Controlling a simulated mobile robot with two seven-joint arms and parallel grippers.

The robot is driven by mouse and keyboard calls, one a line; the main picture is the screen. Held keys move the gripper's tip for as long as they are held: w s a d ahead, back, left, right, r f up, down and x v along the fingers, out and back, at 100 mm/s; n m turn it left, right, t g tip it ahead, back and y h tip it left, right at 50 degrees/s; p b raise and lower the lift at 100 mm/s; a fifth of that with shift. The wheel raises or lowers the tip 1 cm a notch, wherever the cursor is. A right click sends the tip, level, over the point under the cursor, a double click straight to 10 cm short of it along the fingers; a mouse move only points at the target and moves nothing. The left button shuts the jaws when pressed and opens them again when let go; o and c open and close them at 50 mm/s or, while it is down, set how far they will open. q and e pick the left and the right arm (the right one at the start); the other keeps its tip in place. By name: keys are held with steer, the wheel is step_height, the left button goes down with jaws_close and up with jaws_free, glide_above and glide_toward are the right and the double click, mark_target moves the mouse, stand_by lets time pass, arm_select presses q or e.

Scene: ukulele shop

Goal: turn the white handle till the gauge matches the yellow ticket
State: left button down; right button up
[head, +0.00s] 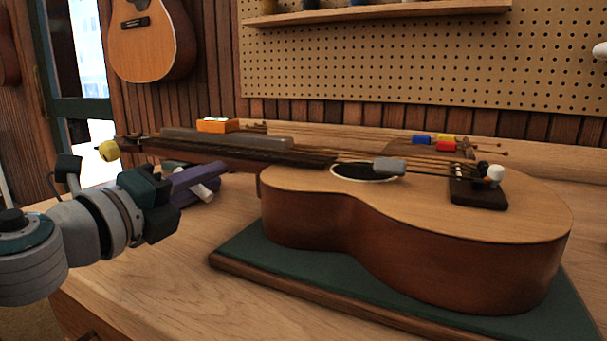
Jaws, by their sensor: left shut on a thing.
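A pale-topped ukulele (430,205) lies face up, its neck pointing left. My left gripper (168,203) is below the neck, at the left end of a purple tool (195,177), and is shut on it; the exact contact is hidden. A short white rod (207,191), perhaps the white handle, crosses the purple tool just right of the fingers. A yellow knob (108,151) sits at the end of the headstock. A white knob (495,173) stands beside a dark one near the bridge. No readable gauge or clear yellow ticket shows. My right gripper is not in view.
The ukulele rests on a green mat (240,244) on a wooden bench (185,285). An orange box (217,125) is behind the neck. Blue, red and yellow blocks (446,146) lie behind the body. The bench front left of the mat is clear.

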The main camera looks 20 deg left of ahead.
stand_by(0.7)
arm_select(q)
steer(key=c, duration=1)
jaws_free()
steer(key=s, duration=0.3)
steer(key=s+b, duration=0.1)
steer(key=s, duration=0.4)
steer(key=shift+s+a+f, duration=0.15)
steer(key=shift+s+a, duration=0.2)
steer(key=shift+s+b, duration=0.3)
steer(key=shift+s, duration=0.3)
